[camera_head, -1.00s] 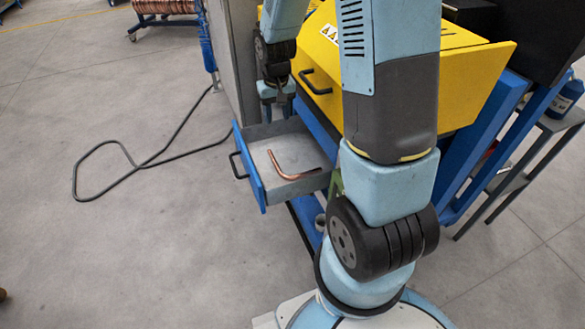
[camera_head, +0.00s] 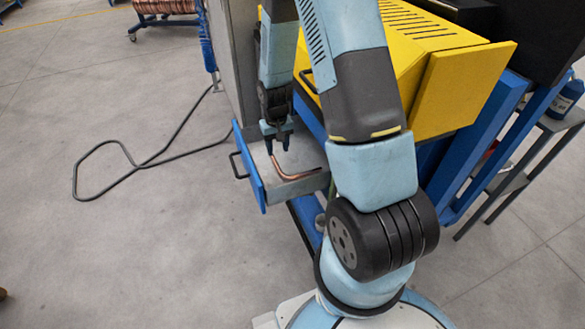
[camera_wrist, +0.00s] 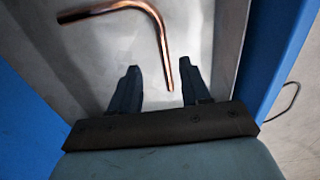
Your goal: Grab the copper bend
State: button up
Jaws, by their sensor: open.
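The copper bend (camera_head: 291,175) is a thin, shiny bent tube lying in the open grey drawer (camera_head: 256,157) with a blue front. My gripper (camera_head: 277,147) points down into the drawer, by the left end of the bend. In the wrist view the copper bend (camera_wrist: 162,40) has one leg running down toward my gripper (camera_wrist: 158,78), its end between the two dark fingers. The other leg goes off to the upper left. The fingers are apart and I see no contact with the tube.
The yellow machine cover (camera_head: 450,75) stands beside and above the drawer on a blue frame. The drawer's blue front (camera_head: 249,170) has a black handle. A black cable (camera_head: 77,170) loops on the open floor at the left.

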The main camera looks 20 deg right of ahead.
aim_at(277, 165)
jog(key=shift+w+a+f, duration=0.1)
jog(key=shift+a+f, duration=0.05)
jog(key=shift+f, duration=1.7)
jog(key=shift+a+f, duration=0.1)
jog(key=shift+f, duration=1.75)
grip_shut()
